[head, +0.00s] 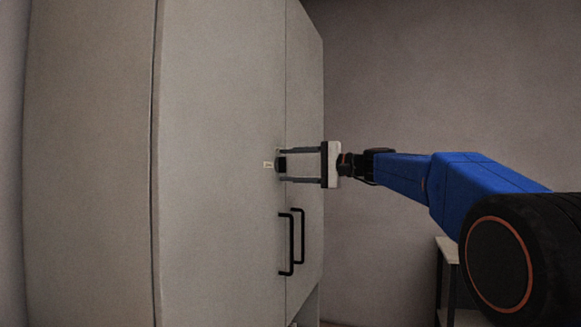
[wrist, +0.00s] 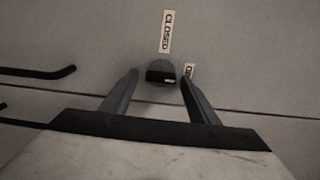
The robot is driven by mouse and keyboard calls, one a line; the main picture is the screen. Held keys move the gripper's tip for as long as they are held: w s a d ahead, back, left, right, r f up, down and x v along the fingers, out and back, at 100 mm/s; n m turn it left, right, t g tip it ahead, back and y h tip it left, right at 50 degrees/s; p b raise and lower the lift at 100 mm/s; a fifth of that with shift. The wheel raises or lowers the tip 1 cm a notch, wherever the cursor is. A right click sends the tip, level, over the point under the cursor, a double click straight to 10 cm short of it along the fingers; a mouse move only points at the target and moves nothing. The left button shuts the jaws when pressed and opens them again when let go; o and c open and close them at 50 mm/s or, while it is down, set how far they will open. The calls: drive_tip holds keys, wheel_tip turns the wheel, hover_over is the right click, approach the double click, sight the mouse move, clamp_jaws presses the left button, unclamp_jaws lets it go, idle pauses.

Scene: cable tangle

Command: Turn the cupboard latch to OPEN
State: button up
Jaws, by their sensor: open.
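The cupboard latch (wrist: 160,72) is a small dark knob with a light mark, on the cupboard door near the seam. In the wrist view a CLOSED label (wrist: 167,31) is above it and a second, partly hidden label (wrist: 189,71) is to its right, by the right finger. The knob's light mark points toward the right. My gripper (head: 279,165) is open at the door, its two fingers above and below the latch in the head view. In the wrist view my gripper (wrist: 160,78) has a finger on each side of the knob, with visible gaps.
The tall grey cupboard (head: 220,120) fills the left and middle. Two black bar handles (head: 292,240) stick out of its doors below the latch. A small table (head: 450,255) stands at lower right. The space by the wall right of the cupboard is mostly free.

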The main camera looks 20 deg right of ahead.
drive_tip(key=v, duration=1.7)
drive_tip(key=s+a+f+n+g+h, duration=0.15)
drive_tip(key=s+a+f, duration=0.3)
drive_tip(key=f, duration=0.45)
drive_tip(key=s+a+f+g+h, duration=0.1)
drive_tip(key=s+a+f+h, duration=0.25)
drive_tip(key=s+f, duration=0.35)
drive_tip(key=s+a+f+g+h, duration=0.2)
drive_tip(key=s+a+f, duration=0.25)
drive_tip(key=f, duration=0.55)
drive_tip(key=s+d+f+n+h, duration=0.2)
drive_tip(key=s+f+n+h, duration=0.1)
drive_tip(key=s+f, duration=0.6)
drive_tip(key=s+d+f+n+g+h, duration=0.1)
drive_tip(key=s+d+f+n+h, duration=0.2)
drive_tip(key=s+f, duration=0.5)
wheel_tip(320, 180, down, 7)
drive_tip(key=shift+s+d+r+h, duration=0.2)
drive_tip(key=shift+s+h, duration=0.2)
drive_tip(key=shift+h, duration=0.4)
